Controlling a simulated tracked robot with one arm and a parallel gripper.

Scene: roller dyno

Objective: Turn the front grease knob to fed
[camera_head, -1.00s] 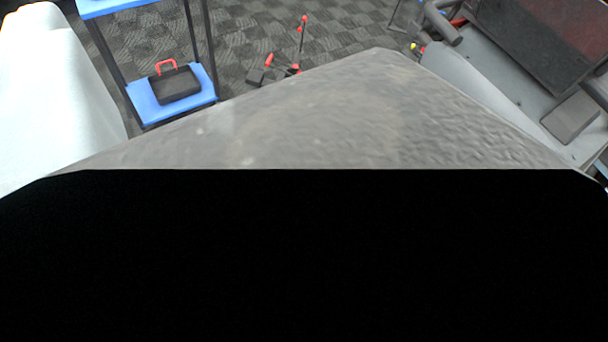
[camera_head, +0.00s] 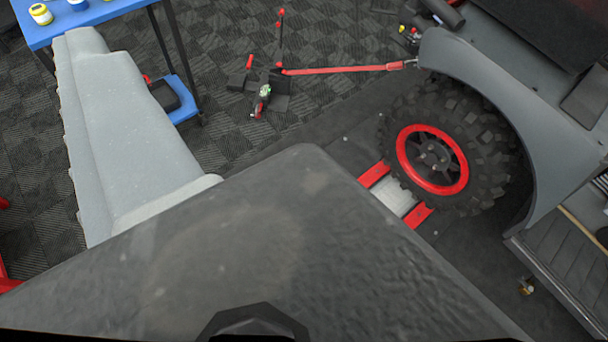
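I cannot make out the front grease knob for certain. A small brass-coloured fitting (camera_head: 525,287) shows low at the right, too small to identify. A floor anchor (camera_head: 268,95) with dark plates, red parts and a small green spot stands at upper centre; I cannot tell whether any part of it is a knob. No gripper fingers can be made out. A large grey surface very close to the camera, with a dark faceted part at its bottom edge, hides the lower middle of the view.
A knobbly tyre with a red-ringed wheel (camera_head: 432,160) stands by a pale roller (camera_head: 394,196) between red bars. A red strap (camera_head: 340,70) runs from the anchor to the grey vehicle (camera_head: 480,75). A blue shelf unit (camera_head: 105,12) with jars stands upper left.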

